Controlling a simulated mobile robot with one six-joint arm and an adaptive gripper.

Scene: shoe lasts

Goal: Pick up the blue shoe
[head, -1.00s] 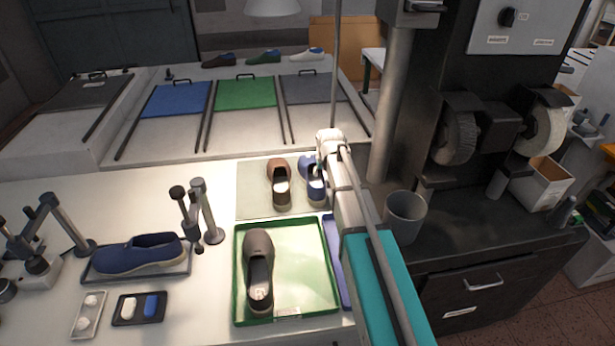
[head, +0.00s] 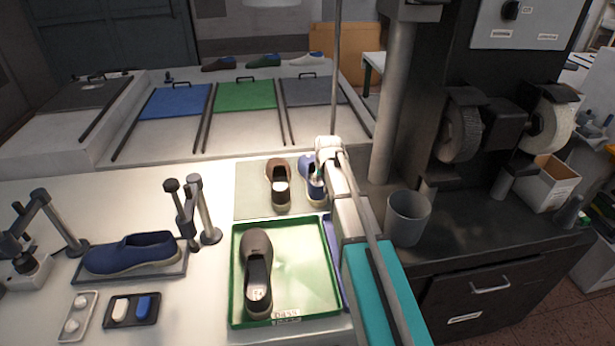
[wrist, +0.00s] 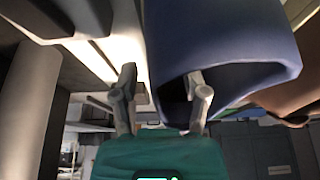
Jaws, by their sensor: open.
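A blue shoe (head: 309,189) stands on the pale mat at the back, right of a brown shoe (head: 278,184). My arm partly hides it in the head view. In the wrist view, this blue shoe (wrist: 220,35) fills the upper right, very close. My gripper (wrist: 162,95) is open. Its right finger overlaps the shoe's dark opening and its left finger is outside the shoe's side; I cannot tell if either touches. Another blue shoe (head: 130,254) lies on a dark tray at the left.
A green tray (head: 325,308) holds a dark brown shoe (head: 257,250) in front of the mat. A grey cup (head: 408,218) stands right of my arm on the dark bench. Metal posts (head: 207,215) stand between the left shoe and the mat.

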